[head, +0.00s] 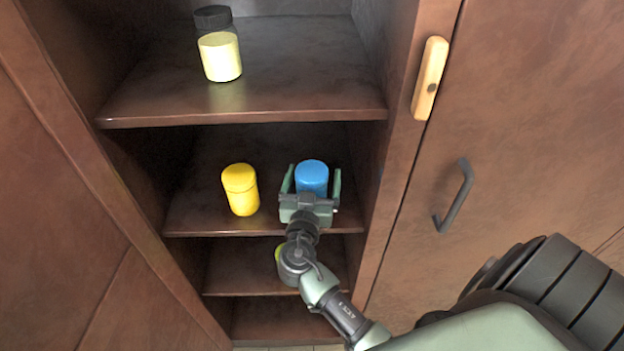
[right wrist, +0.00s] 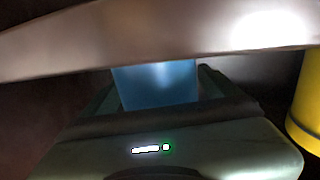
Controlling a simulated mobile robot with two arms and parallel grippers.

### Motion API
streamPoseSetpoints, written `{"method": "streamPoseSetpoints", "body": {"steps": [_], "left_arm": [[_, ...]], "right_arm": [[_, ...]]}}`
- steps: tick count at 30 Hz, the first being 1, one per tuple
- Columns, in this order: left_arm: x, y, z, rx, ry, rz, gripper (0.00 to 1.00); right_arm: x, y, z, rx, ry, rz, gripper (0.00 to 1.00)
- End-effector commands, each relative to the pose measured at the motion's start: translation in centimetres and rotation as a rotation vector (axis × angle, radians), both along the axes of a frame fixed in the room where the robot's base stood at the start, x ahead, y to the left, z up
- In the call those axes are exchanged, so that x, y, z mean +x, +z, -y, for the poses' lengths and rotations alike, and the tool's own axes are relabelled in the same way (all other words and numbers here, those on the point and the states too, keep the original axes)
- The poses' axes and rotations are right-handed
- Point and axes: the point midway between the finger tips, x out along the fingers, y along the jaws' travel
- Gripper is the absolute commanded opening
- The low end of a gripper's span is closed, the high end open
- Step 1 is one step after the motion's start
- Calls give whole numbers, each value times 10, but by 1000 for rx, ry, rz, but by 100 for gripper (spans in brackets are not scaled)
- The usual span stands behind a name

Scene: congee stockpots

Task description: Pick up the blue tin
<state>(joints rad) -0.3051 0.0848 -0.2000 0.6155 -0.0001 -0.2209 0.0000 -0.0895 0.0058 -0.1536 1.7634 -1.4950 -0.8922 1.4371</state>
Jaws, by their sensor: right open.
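The blue tin (head: 312,177) stands on the middle shelf of the open cabinet, toward the right side. My right gripper (head: 311,181) is open, with one finger on each side of the tin; its base hides the tin's lower part in the head view. In the right wrist view the blue tin (right wrist: 155,84) shows between the fingers, and a shelf edge across the top hides its upper part. I cannot tell whether the fingers touch it. My left gripper is not in view.
A yellow tin (head: 240,190) stands left of the blue tin on the same shelf; it also shows in the right wrist view (right wrist: 309,105). The upper shelf (head: 300,85) holds a dark-lidded jar (head: 219,55). A closed door with a dark handle (head: 455,197) is at right.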

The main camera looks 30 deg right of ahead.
Motion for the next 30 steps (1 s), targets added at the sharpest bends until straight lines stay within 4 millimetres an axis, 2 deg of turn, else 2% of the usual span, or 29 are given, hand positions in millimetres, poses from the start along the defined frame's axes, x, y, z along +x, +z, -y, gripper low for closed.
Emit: {"method": "streamPoseSetpoints", "body": {"steps": [8,11,17,18,26,30], "left_arm": [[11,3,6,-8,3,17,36],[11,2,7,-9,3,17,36],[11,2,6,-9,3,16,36],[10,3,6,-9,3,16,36],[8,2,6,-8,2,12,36],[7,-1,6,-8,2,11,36]], "right_arm": [[4,-1,4,1,0,0,90],[4,-1,3,1,0,0,68],[4,-1,3,1,0,0,12],[4,0,3,0,0,1,8],[4,4,3,0,0,3,8],[4,24,4,3,-1,8,8]]}}
